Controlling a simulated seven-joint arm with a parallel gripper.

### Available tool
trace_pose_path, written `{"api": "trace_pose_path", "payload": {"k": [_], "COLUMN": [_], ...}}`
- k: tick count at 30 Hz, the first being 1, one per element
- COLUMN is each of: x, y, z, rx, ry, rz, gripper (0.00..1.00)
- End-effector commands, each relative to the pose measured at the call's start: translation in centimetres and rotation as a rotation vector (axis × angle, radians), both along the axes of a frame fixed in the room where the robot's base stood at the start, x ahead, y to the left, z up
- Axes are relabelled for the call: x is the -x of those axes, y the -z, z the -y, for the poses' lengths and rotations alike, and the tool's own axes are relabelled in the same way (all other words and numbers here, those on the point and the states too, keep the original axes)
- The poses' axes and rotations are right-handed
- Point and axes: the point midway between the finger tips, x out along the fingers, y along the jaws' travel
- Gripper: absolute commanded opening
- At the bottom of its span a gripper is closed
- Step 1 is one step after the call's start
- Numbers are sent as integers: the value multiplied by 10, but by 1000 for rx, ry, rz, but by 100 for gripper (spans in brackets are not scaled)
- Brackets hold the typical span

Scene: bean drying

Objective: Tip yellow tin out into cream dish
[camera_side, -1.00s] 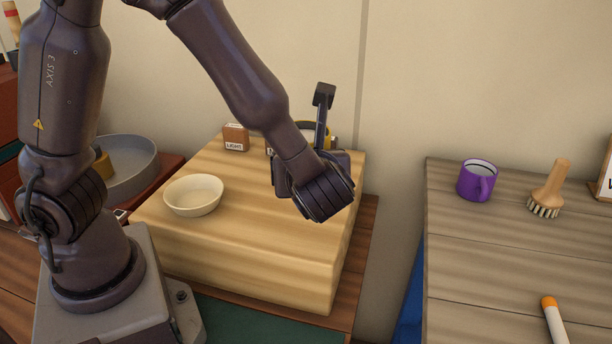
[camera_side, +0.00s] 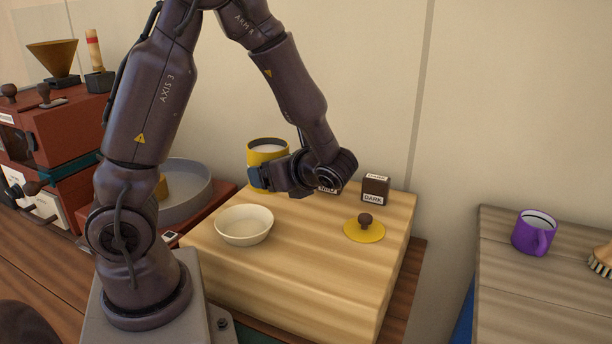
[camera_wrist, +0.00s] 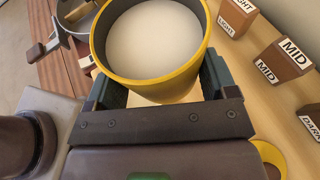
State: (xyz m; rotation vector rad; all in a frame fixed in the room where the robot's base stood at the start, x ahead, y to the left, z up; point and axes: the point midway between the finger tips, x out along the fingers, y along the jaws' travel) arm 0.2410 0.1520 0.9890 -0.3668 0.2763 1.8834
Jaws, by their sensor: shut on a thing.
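The yellow tin (camera_side: 256,163) is upright in my gripper (camera_side: 262,178), behind the cream dish. In the wrist view the tin (camera_wrist: 165,88) sits between the two fingers of my gripper (camera_wrist: 162,82), its open top showing a smooth pale fill. The side view suggests it is held above the wooden block, but its base is partly hidden. The cream dish (camera_side: 244,237) stands upright on the block, in front of and slightly left of the tin. I see no contents in it. The yellow lid (camera_side: 350,234) with a dark knob lies on the block to the right.
The wooden block (camera_side: 310,275) has free room in front. Small label blocks stand along its back, including DARK (camera_side: 375,190) and MID (camera_wrist: 288,60). A grey round pan (camera_side: 196,205) is at left. A purple mug (camera_side: 531,236) stands on the right table.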

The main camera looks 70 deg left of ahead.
Motion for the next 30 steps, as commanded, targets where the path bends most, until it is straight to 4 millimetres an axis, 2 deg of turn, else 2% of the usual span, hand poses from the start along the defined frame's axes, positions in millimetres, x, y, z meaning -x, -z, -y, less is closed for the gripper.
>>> {"api": "trace_pose_path", "payload": {"k": [5, 16, 21, 30], "x": [2, 2, -6, -7], "y": [8, 40, 33, 32], "z": [2, 2, -1, -1], "rx": [-6, -5, -77, -86], "ry": [-14, -11, -11, -10], "rz": [8, 7, 216, 234], "gripper": [46, 46, 46, 46]}}
